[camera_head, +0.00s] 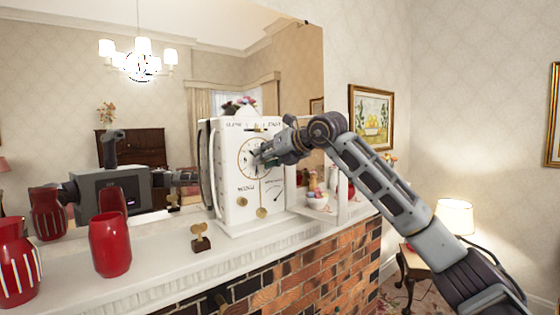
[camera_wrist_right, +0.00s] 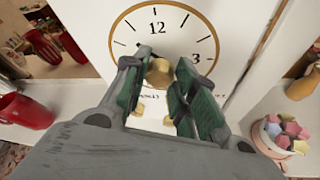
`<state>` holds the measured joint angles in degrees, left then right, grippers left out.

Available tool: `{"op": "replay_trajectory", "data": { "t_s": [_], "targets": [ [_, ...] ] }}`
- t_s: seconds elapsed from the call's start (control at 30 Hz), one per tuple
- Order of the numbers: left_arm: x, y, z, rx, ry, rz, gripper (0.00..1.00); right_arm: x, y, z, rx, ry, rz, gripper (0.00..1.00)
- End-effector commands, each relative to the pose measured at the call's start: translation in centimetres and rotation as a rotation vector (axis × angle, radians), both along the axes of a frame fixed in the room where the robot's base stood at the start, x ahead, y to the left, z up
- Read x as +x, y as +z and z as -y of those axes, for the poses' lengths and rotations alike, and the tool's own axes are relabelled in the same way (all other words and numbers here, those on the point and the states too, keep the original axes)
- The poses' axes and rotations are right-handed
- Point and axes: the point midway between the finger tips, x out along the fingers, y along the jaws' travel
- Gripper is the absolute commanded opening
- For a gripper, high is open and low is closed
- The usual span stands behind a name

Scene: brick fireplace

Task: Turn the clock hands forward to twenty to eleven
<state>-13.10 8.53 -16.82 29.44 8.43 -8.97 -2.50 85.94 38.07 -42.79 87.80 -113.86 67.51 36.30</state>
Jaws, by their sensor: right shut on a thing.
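The white clock (camera_head: 224,190) stands upright on the mantel, its round dial facing me. In the right wrist view the dial (camera_wrist_right: 196,22) shows 12 at the top and 3 at the right. My right gripper (camera_head: 259,159) is at the dial's middle. Its green-padded fingers (camera_wrist_right: 160,82) are shut on a clock hand, which they mostly hide. A brass piece (camera_wrist_right: 158,72) shows between the fingers, and a dark tip shows just above the left one. I cannot read the time. My left gripper is not in view.
A brass key-shaped piece (camera_head: 200,240) stands on the mantel (camera_head: 165,265) left of the clock. Red vases (camera_head: 110,245) stand farther left. A bowl of coloured pieces (camera_wrist_right: 283,136) is close right of the clock. A mirror behind reflects the room and my body.

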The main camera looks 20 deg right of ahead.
Motion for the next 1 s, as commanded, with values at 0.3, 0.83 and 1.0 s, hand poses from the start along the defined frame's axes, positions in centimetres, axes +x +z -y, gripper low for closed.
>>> {"op": "replay_trajectory", "data": {
  "t_s": [0.3,0.83,1.0],
  "targets": [
    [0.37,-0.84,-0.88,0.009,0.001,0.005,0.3,0.08,-0.13,0.2,0.198,0.0,-0.07,0.04],
    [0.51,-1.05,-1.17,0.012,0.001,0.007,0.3,0.06,-0.01,0.17,0.291,0.001,-0.102,0.04],
    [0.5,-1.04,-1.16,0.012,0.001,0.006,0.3,0.06,0.01,0.16,0.29,0.001,-0.103,0.31]
  ]
}}
